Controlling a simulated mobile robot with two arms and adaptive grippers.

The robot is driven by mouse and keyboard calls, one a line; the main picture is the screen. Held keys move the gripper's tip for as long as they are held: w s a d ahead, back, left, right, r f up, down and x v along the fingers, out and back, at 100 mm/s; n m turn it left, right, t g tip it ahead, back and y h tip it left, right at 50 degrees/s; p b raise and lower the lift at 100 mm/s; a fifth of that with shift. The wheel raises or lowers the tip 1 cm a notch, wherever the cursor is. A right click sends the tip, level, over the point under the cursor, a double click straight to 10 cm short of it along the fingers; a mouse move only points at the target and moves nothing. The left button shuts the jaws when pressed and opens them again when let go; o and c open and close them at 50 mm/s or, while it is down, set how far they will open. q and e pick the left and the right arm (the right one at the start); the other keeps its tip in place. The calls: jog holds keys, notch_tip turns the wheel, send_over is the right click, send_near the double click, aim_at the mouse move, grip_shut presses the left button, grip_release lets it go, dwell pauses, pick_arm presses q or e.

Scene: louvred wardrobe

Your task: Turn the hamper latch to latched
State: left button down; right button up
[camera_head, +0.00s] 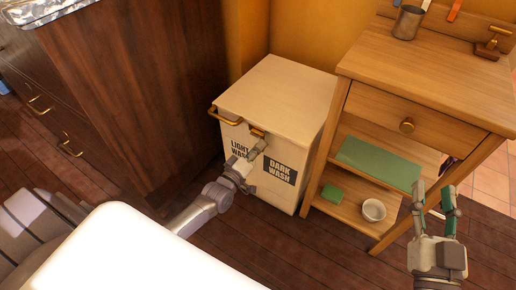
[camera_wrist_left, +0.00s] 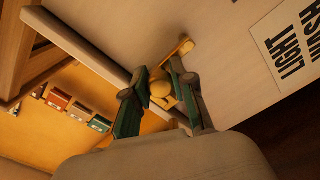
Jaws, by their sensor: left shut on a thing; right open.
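The cream hamper (camera_head: 278,95) stands between the dark wardrobe and the wooden table, with "LIGHT WASH" and "DARK WASH" labels on its front. Its small brass latch (camera_head: 258,132) sits at the top of the front, just under the lid edge. My left gripper (camera_head: 256,148) is at the latch, partly covering it. In the left wrist view, the fingers of my left gripper (camera_wrist_left: 159,72) are shut around the round part of the brass latch (camera_wrist_left: 184,48), whose arm sticks out beyond them at a slant. My right gripper (camera_head: 434,188) is open and empty beside the table.
A brass bar handle (camera_head: 226,116) sticks out from the hamper's lid edge, left of the latch. The wooden table (camera_head: 425,75) stands close on the right, with a green folded cloth (camera_head: 378,163) and a white bowl (camera_head: 374,210) on its shelves. The dark wardrobe (camera_head: 130,80) is on the left.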

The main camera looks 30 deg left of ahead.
pick_arm(q)
jog(key=shift+a, duration=0.1)
jog(key=c, duration=0.9)
grip_release()
jog(key=shift+c, duration=0.2)
jog(key=s+a, duration=0.1)
jog(key=s, duration=1.1)
jog(key=shift+d, duration=0.1)
